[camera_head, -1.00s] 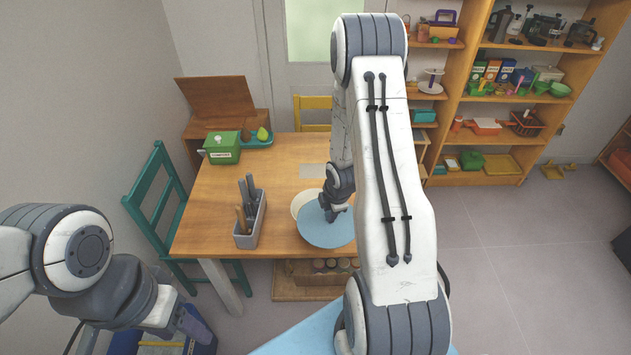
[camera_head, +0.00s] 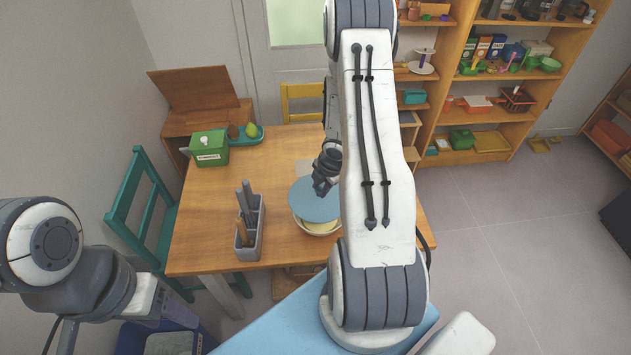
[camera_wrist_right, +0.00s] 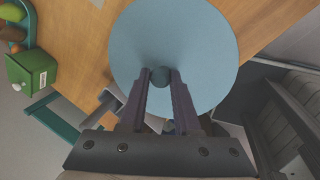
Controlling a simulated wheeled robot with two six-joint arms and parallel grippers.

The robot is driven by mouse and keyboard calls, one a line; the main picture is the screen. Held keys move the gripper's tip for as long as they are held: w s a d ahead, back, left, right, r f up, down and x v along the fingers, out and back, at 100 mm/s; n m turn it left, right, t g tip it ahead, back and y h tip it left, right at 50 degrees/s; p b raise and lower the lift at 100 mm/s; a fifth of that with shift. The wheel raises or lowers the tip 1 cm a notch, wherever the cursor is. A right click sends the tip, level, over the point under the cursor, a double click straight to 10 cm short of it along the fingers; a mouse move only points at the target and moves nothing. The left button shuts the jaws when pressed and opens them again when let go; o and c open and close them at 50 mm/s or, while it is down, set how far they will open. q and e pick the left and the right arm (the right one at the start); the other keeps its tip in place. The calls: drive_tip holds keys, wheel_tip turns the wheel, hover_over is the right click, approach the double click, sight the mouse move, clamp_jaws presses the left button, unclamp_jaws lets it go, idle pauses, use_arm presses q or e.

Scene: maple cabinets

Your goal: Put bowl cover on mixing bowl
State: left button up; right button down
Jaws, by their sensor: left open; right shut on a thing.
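The bowl cover (camera_head: 314,200) is a flat light-blue disc with a knob, over the cream mixing bowl (camera_head: 318,229) on the wooden table. The bowl's near rim and side show below the cover's edge; the rest is hidden. I cannot tell whether the cover touches the rim. My right gripper (camera_head: 322,189) is at the cover's knob. In the right wrist view the right gripper (camera_wrist_right: 161,80) is shut on the knob of the cover (camera_wrist_right: 190,40), which hides the bowl. My left gripper (camera_head: 180,318) is low at the left, away from the table top, open.
A grey utensil holder (camera_head: 249,228) stands left of the bowl. A green box (camera_head: 209,149) and a teal tray (camera_head: 246,138) with fruit are at the table's back left. A teal chair (camera_head: 140,210) stands at the left. The table's middle left is clear.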

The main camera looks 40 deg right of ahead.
sight(322, 202)
drive_tip(key=shift+s, duration=0.1)
drive_tip(key=shift+d, duration=0.2)
drive_tip(key=shift+r, duration=0.1)
wheel_tip(322, 202, down, 7)
drive_tip(key=b, duration=0.6)
drive_tip(key=shift+r, duration=0.15)
drive_tip(key=shift+f+b, duration=0.25)
drive_tip(key=shift+b, duration=0.05)
idle(1.3)
drive_tip(key=c, duration=0.5)
unclamp_jaws()
drive_tip(key=shift+c, duration=0.2)
drive_tip(key=shift+s, duration=0.1)
